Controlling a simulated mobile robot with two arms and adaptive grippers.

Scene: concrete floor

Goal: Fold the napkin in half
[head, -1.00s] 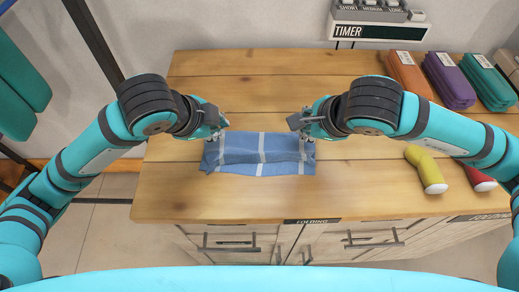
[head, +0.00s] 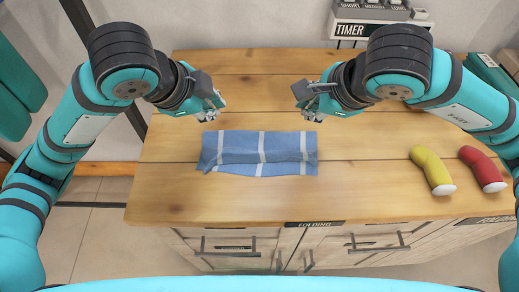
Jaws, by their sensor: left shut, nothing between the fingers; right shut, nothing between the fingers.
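The blue napkin with white stripes (head: 240,154) lies on the wooden table in the head view, folded into a wide, short rectangle. Its front edge is slightly uneven, and a soft ridge runs along its length. My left gripper (head: 212,112) is shut and empty above and behind the napkin's left end. My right gripper (head: 306,108) is shut and empty above and behind its right end. Neither gripper touches the napkin.
The wooden table (head: 220,200) is clear around the napkin. A yellow bottle-like object (head: 430,166) and a red one (head: 482,168) lie at the right. A timer panel (head: 356,29) stands at the back. My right arm hides the back right area.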

